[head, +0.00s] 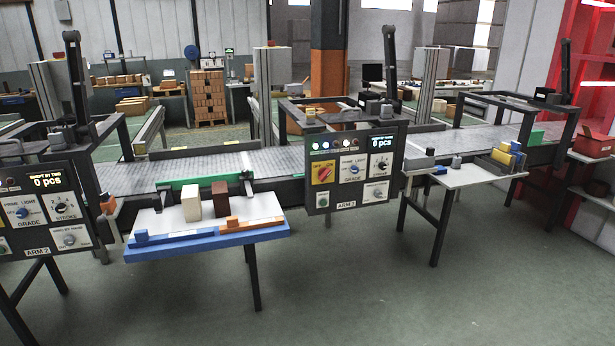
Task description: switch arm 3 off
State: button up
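The panel labelled ARM 3 (347,204) is a dark box in the middle of the head view, at the front of the conveyor. On its left side is a red rotary switch (324,173) on a yellow plate; its exact position is too small to tell. A row of small lamps (337,143) sits above it, some looking lit. The display (380,144) reads 0 pcs. Several dials sit on the panel, one of them (382,164) on a white plate. A green button (322,200) is below the red switch. My gripper is not in view.
The ARM 2 panel (38,251) stands at the left. A blue-edged table (262,236) with blocks is left of the ARM 3 panel. A white table (455,178) with blocks is to its right. The green floor (350,290) in front is clear.

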aim_at(324, 173)
jog(key=u, duration=0.8)
jog(key=i, duration=0.95)
jog(key=u, duration=0.55)
